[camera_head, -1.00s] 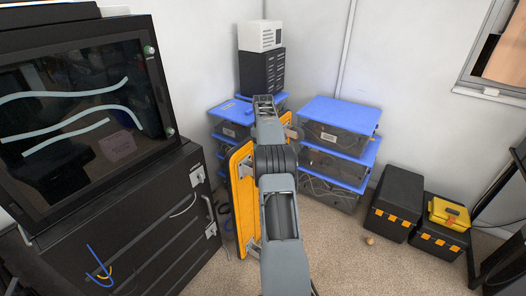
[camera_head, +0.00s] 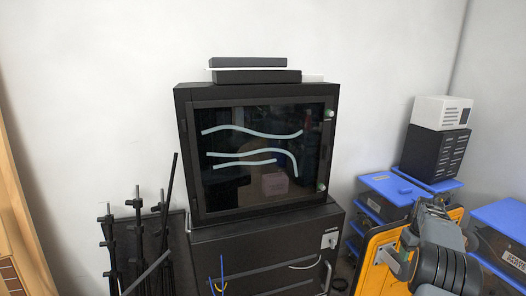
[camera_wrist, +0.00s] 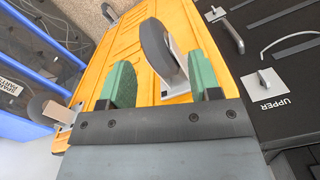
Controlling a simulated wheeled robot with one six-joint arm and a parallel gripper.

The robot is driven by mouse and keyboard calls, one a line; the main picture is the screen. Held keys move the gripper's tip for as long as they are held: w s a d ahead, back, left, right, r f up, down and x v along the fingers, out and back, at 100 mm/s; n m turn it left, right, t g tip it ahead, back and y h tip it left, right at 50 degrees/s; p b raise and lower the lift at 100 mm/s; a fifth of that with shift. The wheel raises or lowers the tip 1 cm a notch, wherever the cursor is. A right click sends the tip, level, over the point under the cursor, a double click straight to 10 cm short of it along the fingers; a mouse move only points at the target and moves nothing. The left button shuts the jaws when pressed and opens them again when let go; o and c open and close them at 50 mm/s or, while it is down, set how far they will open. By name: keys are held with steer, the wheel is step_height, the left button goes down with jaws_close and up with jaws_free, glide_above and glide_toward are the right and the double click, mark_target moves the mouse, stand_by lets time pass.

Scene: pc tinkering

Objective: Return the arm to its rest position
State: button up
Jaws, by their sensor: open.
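My gripper (camera_wrist: 161,82) shows in the wrist view with its two green fingertips apart and nothing between them that it holds. An orange panel with wheels (camera_wrist: 165,30) fills the space beyond the fingertips, and a dark wheel on a light bracket shows between them. I cannot tell how close the fingertips are to the panel. In the head view my arm is at the lower right, in front of the same orange panel (camera_head: 375,262). My gripper cannot be made out there.
A black cabinet (camera_head: 262,240) carries a dark glass-fronted case (camera_head: 255,160). Blue-lidded bins (camera_head: 397,188) stand to the right, with a black box (camera_head: 435,150) and a white box (camera_head: 441,112) stacked on one. Black stands (camera_head: 138,235) stand at left.

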steer(key=s+a+r+t, duration=0.1)
steer(key=s+a+r, duration=0.3)
steer(key=s+a, duration=0.3)
steer(key=s+a+r+t+p, duration=0.1)
steer(key=s+a+r, duration=0.3)
steer(key=a, duration=1.3)
steer(key=s+a+r+n+t+p, duration=0.1)
steer(key=s+a+r, duration=0.3)
steer(key=s+a, duration=0.8)
steer(key=shift+r+t, duration=0.35)
steer(key=shift+t, duration=0.15)
